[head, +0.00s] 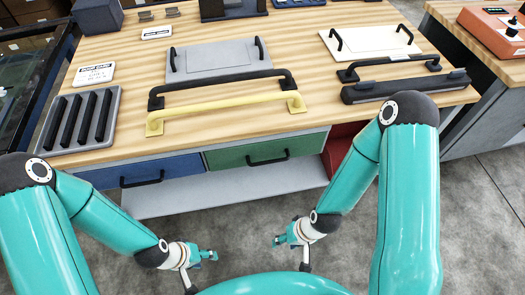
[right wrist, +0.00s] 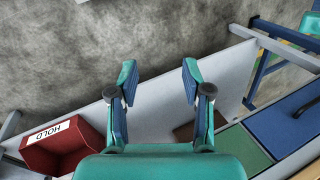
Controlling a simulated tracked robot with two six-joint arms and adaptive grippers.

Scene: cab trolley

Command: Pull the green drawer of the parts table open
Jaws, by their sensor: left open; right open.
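The green drawer (head: 225,157) sits under the front edge of the wooden tabletop, right of the blue drawer (head: 150,169). Its front looks flush with the blue one. A black bar handle (head: 268,161) is on its front. My right gripper (head: 280,240) is open and empty, low in front of the table and apart from the handle. In the right wrist view its open fingers (right wrist: 157,75) show, with part of the green drawer (right wrist: 240,150) at lower right. My left gripper (head: 211,255) is open and empty, lower left of the right one.
A red bin (head: 342,140) is right of the green drawer; its HOLD label (right wrist: 50,132) shows in the right wrist view. A grey lower shelf (head: 250,188) runs beneath the drawers. Yellow (head: 225,108) and black handles lie on the tabletop (head: 130,60). The floor in front is clear.

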